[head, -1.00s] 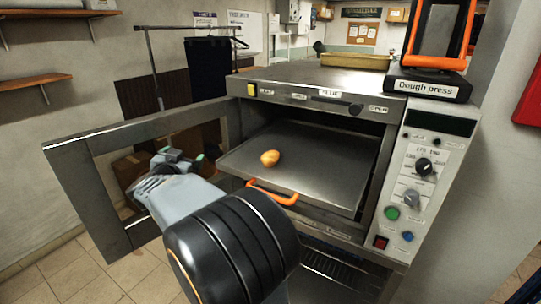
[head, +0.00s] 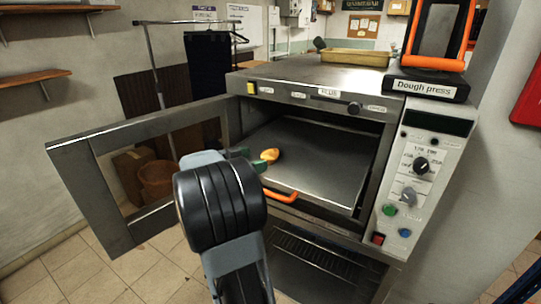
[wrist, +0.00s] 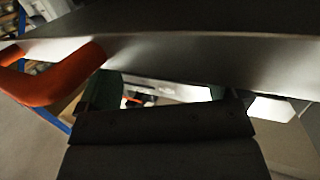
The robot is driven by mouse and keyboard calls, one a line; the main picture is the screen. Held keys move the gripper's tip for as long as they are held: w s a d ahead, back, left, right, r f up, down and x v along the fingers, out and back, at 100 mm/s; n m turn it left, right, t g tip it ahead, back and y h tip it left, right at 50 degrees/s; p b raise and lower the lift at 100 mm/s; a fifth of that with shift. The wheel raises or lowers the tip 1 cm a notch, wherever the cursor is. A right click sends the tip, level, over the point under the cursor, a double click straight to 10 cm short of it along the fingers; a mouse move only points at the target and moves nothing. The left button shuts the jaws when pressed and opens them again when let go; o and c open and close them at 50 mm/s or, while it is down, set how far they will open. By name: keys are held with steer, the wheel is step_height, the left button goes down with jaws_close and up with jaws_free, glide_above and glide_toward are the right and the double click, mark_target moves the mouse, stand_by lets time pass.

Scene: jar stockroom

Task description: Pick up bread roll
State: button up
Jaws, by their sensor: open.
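The bread roll (head: 271,154) is small and golden brown. It lies near the left front of the dark metal tray (head: 325,165) that sticks out of the open oven. My gripper (head: 250,158) is at the tray's left front, its green fingertips overlapping the roll's left side in the head view. I cannot tell whether they touch it. In the wrist view my gripper (wrist: 165,95) has its green fingertips apart, with nothing seen between them but background. The roll does not show in the wrist view, where a metal edge (wrist: 200,50) crosses above the fingers.
An orange handle (head: 281,195) is on the tray's front; it shows close by in the wrist view (wrist: 55,80). The oven door (head: 95,200) stands open at left. The oven's control panel (head: 415,190) is at right, with a dough press (head: 428,85) above.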

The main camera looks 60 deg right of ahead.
mark_target(263, 156)
steer(key=shift+p+x, duration=0.6)
steer(key=shift+x, duration=2.3)
steer(key=shift+w+r, duration=0.15)
steer(key=shift+w, duration=0.05)
steer(key=shift+c, duration=0.2)
steer(key=c, duration=0.9)
steer(key=shift+c, duration=0.3)
steer(key=shift+r, duration=0.1)
